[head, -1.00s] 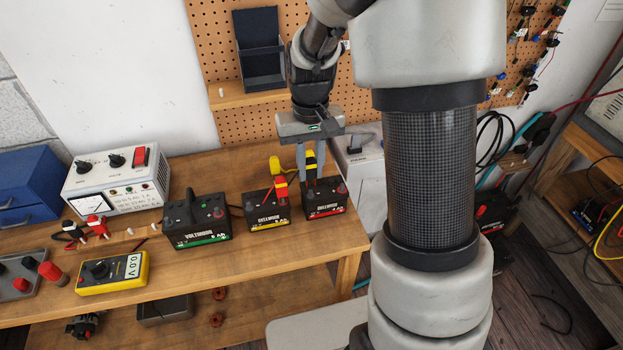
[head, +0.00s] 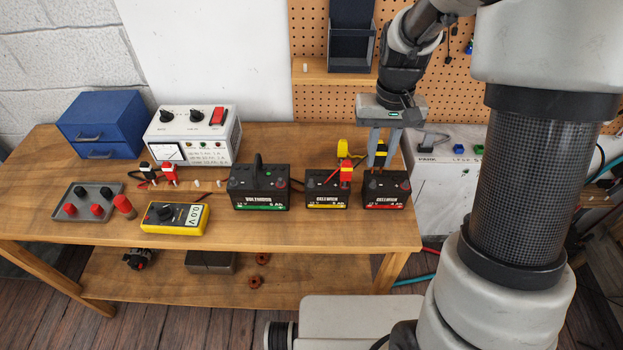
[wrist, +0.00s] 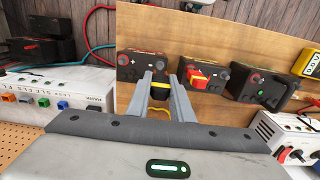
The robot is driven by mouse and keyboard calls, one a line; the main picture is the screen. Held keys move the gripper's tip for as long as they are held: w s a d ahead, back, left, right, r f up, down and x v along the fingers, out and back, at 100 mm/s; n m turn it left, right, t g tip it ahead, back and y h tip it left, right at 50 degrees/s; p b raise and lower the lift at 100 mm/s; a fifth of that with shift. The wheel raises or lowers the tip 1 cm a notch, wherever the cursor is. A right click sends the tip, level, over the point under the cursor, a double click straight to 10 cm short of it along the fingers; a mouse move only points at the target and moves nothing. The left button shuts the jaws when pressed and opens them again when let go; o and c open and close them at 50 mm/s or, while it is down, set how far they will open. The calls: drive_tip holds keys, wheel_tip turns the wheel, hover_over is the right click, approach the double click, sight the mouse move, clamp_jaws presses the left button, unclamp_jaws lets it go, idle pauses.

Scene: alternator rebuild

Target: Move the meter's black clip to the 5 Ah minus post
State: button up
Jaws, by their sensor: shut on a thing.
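My gripper (head: 381,158) points down, shut on the black clip (head: 380,154), which has a yellow band. It stands over the left post of the red-label battery (head: 386,195); whether the clip touches that post I cannot tell. The wrist view shows the clip (wrist: 159,90) between the fingertips. The red clip (head: 346,172) sits on the yellow-label battery (head: 326,194) in the middle. The green-label battery (head: 259,191) stands to its left, with no clip seen on it. The Ah figures are too small to read surely. The yellow meter (head: 175,217) lies at front left, showing about 0.0 V.
A white supply unit (head: 192,137) and a blue drawer box (head: 101,125) stand at the back left. Another black clip (head: 147,170) and red clip (head: 169,173) lie before the unit. A grey tray (head: 72,217) holds several knobs. A yellow thing (head: 343,148) shows behind the batteries.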

wheel_tip(320, 180, up, 9)
drive_tip(key=p, duration=0.3)
drive_tip(key=shift+w+p, duration=0.1)
drive_tip(key=shift+p, duration=0.25)
drive_tip(key=a, duration=1.5)
drive_tip(key=b, duration=0.7)
hover_over(311, 180)
wheel_tip(311, 180, down, 10)
drive_tip(key=shift+f+b, duration=0.35)
drive_tip(key=shift+f, duration=0.25)
drive_tip(key=shift+f, duration=0.15)
drive_tip(key=shift+f+b, duration=0.85)
drive_tip(key=shift+f, duration=0.25)
